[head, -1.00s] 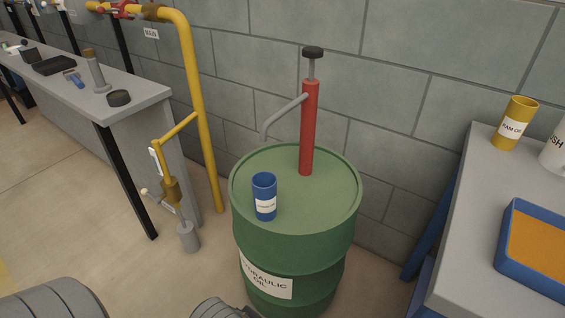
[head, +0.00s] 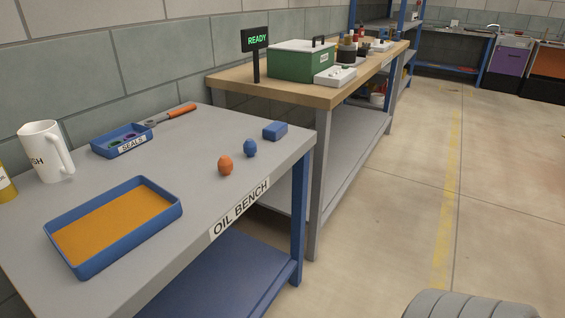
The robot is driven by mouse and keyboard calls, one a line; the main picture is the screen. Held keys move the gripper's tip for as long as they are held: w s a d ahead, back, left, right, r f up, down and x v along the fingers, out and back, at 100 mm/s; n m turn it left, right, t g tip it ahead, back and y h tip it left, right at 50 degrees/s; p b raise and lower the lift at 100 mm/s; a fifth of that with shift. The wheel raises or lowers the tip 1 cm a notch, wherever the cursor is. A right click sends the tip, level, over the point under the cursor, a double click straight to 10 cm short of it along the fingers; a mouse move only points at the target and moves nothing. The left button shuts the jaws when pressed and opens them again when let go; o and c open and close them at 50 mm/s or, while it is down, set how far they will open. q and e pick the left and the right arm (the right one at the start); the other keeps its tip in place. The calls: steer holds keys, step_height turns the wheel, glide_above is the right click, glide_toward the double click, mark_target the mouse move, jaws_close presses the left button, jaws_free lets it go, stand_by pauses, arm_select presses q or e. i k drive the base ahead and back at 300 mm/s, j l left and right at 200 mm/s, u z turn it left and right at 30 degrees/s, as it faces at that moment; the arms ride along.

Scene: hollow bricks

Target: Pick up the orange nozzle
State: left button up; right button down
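A small rounded orange object (head: 225,165), which looks like the orange nozzle, stands on the grey oil bench (head: 200,205) near its front right edge. A similar blue one (head: 250,148) stands just behind it to the right, apart from it. Neither of my grippers shows in the head view. A grey ribbed arm part of mine shows at the bottom right, and its gripper is out of the picture.
A blue tray with an orange inside (head: 178,213) lies left of the orange nozzle. Behind are a blue block (head: 275,131), a seals tray (head: 122,151), an orange-handled tool (head: 180,111) and a white mug (head: 46,150). Open floor lies to the right.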

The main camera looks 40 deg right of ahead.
mark_target(225, 165)
steer(key=z, duration=0.35)
steer(key=k+z, duration=0.15)
steer(key=z, duration=0.15)
steer(key=k+j+z, duration=0.1)
steer(key=z, duration=0.25)
steer(key=i+j+u, duration=0.2)
steer(key=i, duration=0.05)
